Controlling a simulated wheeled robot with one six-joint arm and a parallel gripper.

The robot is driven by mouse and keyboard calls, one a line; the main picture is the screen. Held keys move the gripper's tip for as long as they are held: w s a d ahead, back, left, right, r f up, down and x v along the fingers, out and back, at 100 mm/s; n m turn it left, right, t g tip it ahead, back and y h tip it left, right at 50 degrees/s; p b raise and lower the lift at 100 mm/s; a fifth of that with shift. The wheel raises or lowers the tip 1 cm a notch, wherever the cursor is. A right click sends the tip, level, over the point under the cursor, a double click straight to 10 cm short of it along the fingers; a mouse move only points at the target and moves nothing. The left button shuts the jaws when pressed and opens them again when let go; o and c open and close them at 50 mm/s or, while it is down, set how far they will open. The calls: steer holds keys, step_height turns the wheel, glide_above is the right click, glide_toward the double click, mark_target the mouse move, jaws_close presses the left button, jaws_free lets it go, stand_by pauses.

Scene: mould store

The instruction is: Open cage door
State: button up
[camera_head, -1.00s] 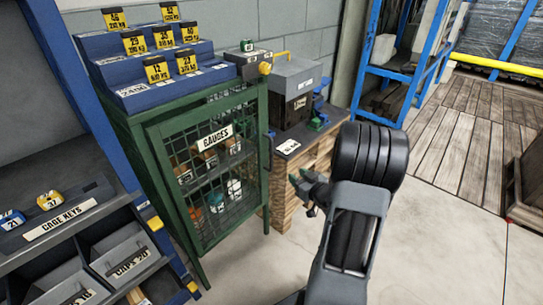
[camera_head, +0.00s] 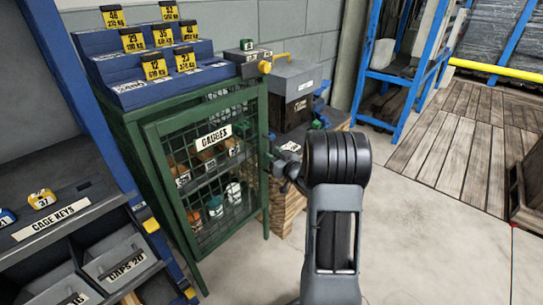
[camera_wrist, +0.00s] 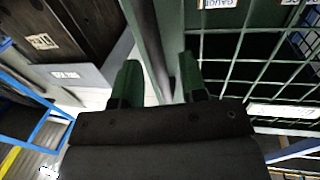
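The cage door (camera_head: 172,192) is a green-framed wire mesh panel with a GAUGES sign (camera_head: 213,137), on the green cabinet at left centre in the head view. I cannot tell whether it is fully closed or slightly ajar. Its mesh fills the right of the wrist view (camera_wrist: 240,72). My gripper (camera_wrist: 158,78) is at the door's right edge, with its two green fingers apart. A dark green bar runs into the gap between them in the wrist view; I cannot tell if it is the handle or the door's edge. In the head view my gripper hides most of the handle.
Yellow numbered tags (camera_head: 155,67) stand on a blue stepped rack atop the cabinet. A grey-lidded box (camera_head: 292,78) is behind my gripper. Blue racking (camera_head: 412,75) stands at back right.

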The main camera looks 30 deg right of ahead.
steer(key=shift+w+a, duration=0.1)
steer(key=shift+w, duration=0.65)
steer(key=shift+c, duration=0.5)
jaws_close()
